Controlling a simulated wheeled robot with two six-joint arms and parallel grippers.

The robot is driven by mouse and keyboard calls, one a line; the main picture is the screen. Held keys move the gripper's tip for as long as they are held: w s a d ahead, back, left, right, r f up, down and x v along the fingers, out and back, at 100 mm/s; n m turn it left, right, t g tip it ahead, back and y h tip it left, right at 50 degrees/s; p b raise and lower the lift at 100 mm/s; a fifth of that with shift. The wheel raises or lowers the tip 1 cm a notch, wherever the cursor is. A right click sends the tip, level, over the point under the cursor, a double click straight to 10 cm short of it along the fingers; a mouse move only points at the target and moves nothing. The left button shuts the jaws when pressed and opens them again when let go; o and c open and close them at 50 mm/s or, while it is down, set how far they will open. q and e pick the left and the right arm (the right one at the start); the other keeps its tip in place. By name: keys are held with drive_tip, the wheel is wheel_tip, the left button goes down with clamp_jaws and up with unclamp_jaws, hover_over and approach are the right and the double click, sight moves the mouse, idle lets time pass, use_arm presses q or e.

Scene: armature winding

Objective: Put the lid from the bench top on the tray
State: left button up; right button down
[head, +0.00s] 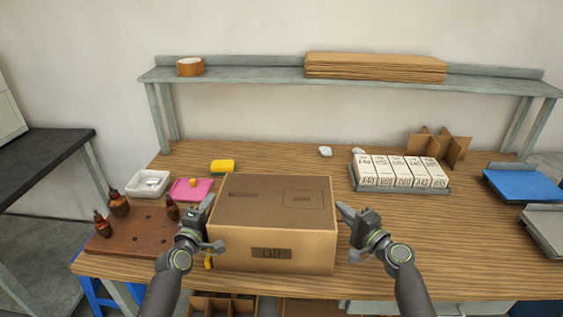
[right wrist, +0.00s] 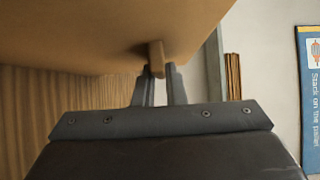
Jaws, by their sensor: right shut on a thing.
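The lid is a large brown cardboard box shape marked "LID" (head: 271,225), in the front middle of the bench in the head view. Its side fills the top of the right wrist view (right wrist: 90,30). My right gripper (head: 343,210) is at its right side, shut on a small tab (right wrist: 156,58) that sticks out from it. My left gripper (head: 208,205) is at its left side; I cannot tell whether its fingers are closed. A grey tray (head: 402,189) holding several white cartons (head: 400,170) sits right of the lid. Whether the lid touches the bench is unclear.
A pink sponge-like pad (head: 190,190), a white dish (head: 149,184) and a brown board with bottles (head: 130,240) are at left. A cardboard divider (head: 440,147) and blue tray (head: 522,186) are at right. A shelf (head: 240,74) runs behind.

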use_arm(q)
drive_tip(key=s+a, duration=0.2)
drive_tip(key=s, duration=0.9)
drive_tip(key=shift+s+a+p, duration=0.15)
drive_tip(key=shift+s+p, duration=0.1)
drive_tip(key=shift+p, duration=0.05)
use_arm(e)
drive_tip(key=shift+r, duration=0.4)
drive_tip(key=c, duration=1.4)
unclamp_jaws()
drive_tip(key=shift+s, duration=0.1)
